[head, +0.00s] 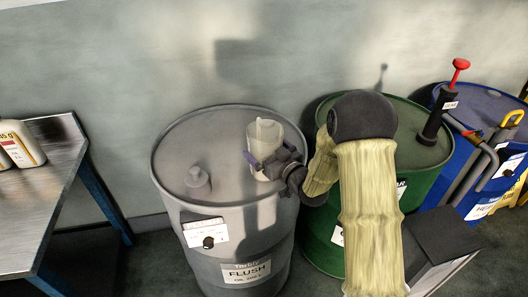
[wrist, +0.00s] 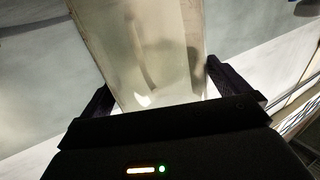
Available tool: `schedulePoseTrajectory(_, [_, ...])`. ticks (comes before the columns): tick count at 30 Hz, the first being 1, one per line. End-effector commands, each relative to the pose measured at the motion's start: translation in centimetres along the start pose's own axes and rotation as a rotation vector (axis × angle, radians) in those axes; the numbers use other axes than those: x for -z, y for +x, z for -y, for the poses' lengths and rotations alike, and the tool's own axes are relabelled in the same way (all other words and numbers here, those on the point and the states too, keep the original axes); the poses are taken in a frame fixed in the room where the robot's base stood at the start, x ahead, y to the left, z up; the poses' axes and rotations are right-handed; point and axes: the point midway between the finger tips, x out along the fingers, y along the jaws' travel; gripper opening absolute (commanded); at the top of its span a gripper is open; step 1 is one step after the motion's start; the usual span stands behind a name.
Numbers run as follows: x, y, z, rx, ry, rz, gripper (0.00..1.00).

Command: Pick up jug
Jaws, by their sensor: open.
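The jug (head: 265,140) is a translucent, pale vessel standing on top of the grey drum (head: 225,150), toward its right side. My gripper (head: 259,164) is at the jug from the right and front, with its fingers on either side of the jug's lower part. In the wrist view the jug (wrist: 150,50) fills the middle, between the two dark fingers of my gripper (wrist: 157,85). The fingers are open, and a small gap shows by the right finger. Contact at the left finger is hard to tell. The jug's lower right side is partly hidden by my gripper in the head view.
A small grey cap (head: 198,180) sticks up on the drum's left side. A metal table (head: 55,165) with white bottles (head: 20,143) is at left.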

Motion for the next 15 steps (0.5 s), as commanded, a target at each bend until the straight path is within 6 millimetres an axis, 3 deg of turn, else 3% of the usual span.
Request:
schedulePoseTrajectory(4, [0.01,-0.01,0.01,0.000,0.000,0.000,0.98])
schedulePoseTrajectory(9, [0.01,-0.01,0.01,0.000,0.000,0.000,0.70])
schedulePoseTrajectory(15, [0.06,0.00,0.01,0.000,0.000,-0.001,0.69])
